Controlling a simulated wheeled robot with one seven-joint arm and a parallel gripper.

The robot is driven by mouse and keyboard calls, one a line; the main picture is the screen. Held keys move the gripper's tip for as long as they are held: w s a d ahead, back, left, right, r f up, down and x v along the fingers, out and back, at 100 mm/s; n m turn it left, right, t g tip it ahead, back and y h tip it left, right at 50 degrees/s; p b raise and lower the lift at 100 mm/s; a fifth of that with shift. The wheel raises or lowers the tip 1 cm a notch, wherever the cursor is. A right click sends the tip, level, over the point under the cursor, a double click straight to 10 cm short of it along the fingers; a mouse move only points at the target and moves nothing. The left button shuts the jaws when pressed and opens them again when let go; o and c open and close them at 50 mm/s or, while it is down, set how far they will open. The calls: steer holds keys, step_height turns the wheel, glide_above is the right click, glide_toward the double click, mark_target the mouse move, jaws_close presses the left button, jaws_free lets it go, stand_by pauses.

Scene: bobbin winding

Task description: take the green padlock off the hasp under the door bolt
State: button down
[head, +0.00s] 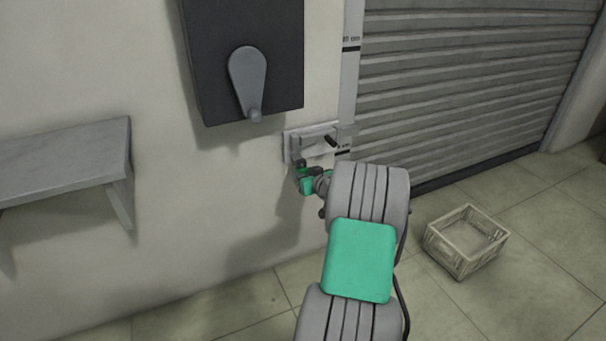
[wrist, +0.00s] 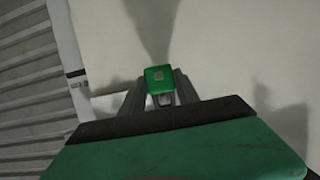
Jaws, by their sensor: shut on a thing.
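The door bolt (head: 318,140) is on a pale plate on the wall, beside the shutter's frame. The green padlock (wrist: 160,75) sits between the dark fingers of my gripper (wrist: 161,86) in the wrist view, and the gripper is shut on it. In the head view my gripper (head: 301,170) is just below the left end of the bolt, with the padlock small and partly hidden by the fingers. The hasp is too small and covered to make out, so I cannot tell whether the shackle is still through it.
A dark wall box (head: 225,45) with a grey crank (head: 247,80) hangs above left of the bolt. A grey shelf (head: 65,160) juts from the wall at left. A roller shutter (head: 470,80) is at right. A pale crate (head: 466,240) stands on the otherwise clear floor.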

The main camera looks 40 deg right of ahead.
steer(key=shift+s+a, duration=0.25)
steer(key=shift+s, duration=0.6)
steer(key=shift+s+a, duration=0.2)
steer(key=shift+s, duration=0.6)
steer(key=shift+s+a, duration=0.25)
steer(key=shift+s, duration=0.6)
steer(key=shift+r, duration=0.1)
